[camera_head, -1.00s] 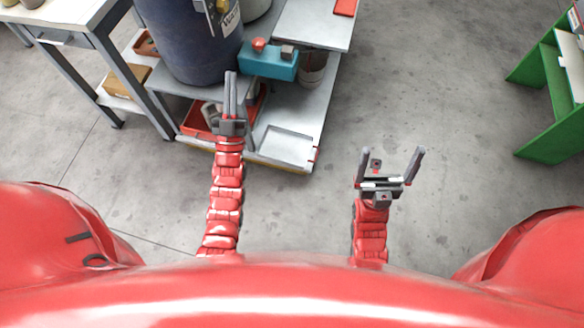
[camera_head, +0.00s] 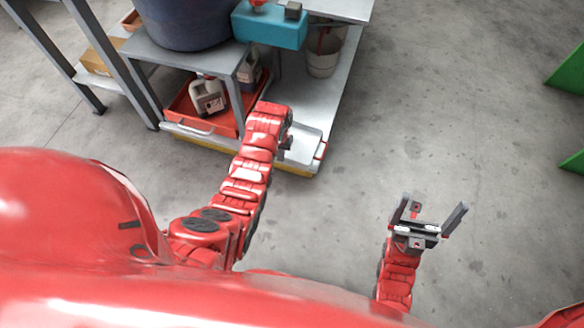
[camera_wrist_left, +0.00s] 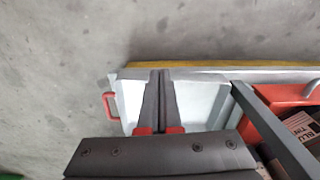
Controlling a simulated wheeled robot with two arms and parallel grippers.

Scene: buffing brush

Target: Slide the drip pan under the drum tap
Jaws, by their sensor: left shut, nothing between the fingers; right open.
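The drip pan seems to be the shallow white tray (camera_head: 308,133) with a red handle on the low shelf, right of my left forearm. In the left wrist view the white pan (camera_wrist_left: 205,100) lies beneath my fingers, its red handle (camera_wrist_left: 110,105) at the left. My left gripper (camera_wrist_left: 160,73) is shut and empty over the pan; contact cannot be told. In the head view my arm mostly hides this gripper. The dark blue drum (camera_head: 185,22) stands on a grey stand at upper left; I cannot make out its tap. My right gripper (camera_head: 435,203) is open and empty above bare floor.
A red tray (camera_head: 190,122) holding jugs (camera_head: 208,97) sits under the drum stand, left of the pan. A stand leg (camera_wrist_left: 268,125) rises between them. A teal box (camera_head: 270,27) and a bucket (camera_head: 323,58) are behind. The floor (camera_head: 450,110) at right is clear.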

